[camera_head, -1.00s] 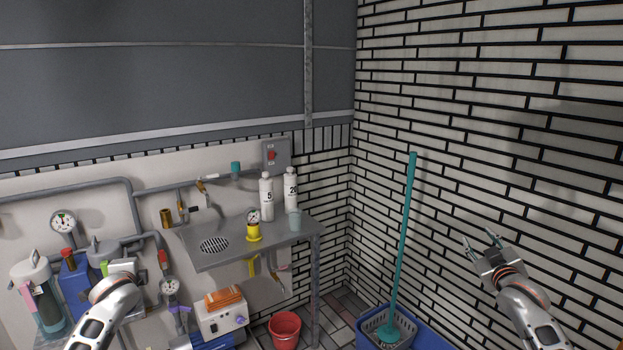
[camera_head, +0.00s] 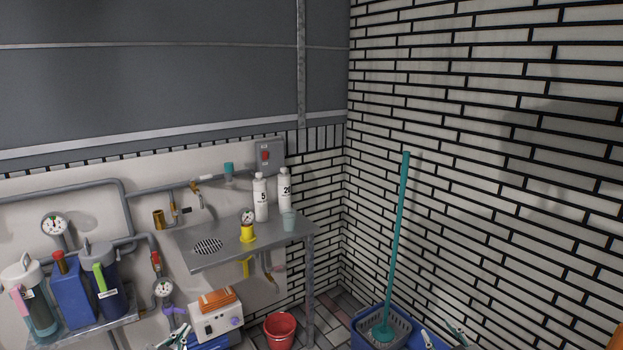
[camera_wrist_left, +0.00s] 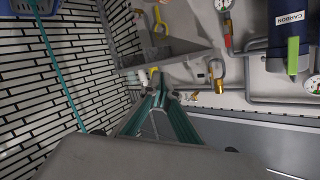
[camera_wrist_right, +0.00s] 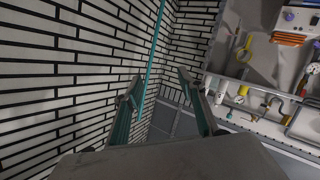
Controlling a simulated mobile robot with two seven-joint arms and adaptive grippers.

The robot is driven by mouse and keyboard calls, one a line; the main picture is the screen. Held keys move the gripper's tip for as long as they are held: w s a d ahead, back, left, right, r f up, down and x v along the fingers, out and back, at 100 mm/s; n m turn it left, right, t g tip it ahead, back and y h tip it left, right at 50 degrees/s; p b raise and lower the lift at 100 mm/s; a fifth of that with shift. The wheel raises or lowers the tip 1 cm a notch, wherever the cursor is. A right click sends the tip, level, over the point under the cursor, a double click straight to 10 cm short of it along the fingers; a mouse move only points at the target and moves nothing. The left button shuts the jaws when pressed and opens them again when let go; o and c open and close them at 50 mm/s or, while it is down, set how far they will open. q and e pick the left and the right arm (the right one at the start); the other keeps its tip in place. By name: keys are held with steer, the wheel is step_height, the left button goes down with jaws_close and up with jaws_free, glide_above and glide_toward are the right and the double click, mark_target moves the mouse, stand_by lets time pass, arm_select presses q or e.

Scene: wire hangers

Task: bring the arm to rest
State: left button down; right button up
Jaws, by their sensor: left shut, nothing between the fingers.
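My left gripper (camera_wrist_left: 161,97) shows in the left wrist view with its teal-lined fingers together and nothing between them. Most of both arms is out of the head view.
A metal shelf (camera_head: 210,260) holds two white bottles (camera_head: 261,200) and a yellow-based gauge (camera_head: 248,235). Pipes and filter housings line the left wall. A red bucket (camera_head: 280,330) and a teal mop handle (camera_head: 398,235) stand below.

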steer(key=s+a+f+g, duration=0.1)
steer(key=s+a+f, duration=0.3)
steer(key=s, duration=0.7)
steer(key=s+a+f+g+y, duration=0.1)
steer(key=s+a+f, duration=0.4)
steer(key=s, duration=0.6)
steer(key=s+a+f+m+g+y, duration=0.1)
steer(key=s+a+f, duration=0.3)
steer(key=s, duration=0.8)
steer(key=shift+a+f+g, duration=0.25)
steer(key=shift+f+g, duration=0.4)
steer(key=shift+g, duration=0.05)
steer(key=c, duration=0.4)
arm_select(q)
steer(key=s+d+f+g, duration=0.1)
steer(key=s+d+f, duration=0.3)
steer(key=s, duration=0.7)
steer(key=s+d+f+g+h, duration=0.1)
steer(key=s+d+f, duration=0.4)
steer(key=s, duration=0.6)
steer(key=s+d+f+n+g+h, duration=0.1)
steer(key=s+d+f, duration=0.3)
steer(key=s, duration=0.8)
steer(key=shift+d+f+g, duration=0.15)
steer(key=shift+f+g, duration=0.55)
arm_select(e)
steer(key=shift+o, duration=0.2)
steer(key=shift+w+a, duration=0.1)
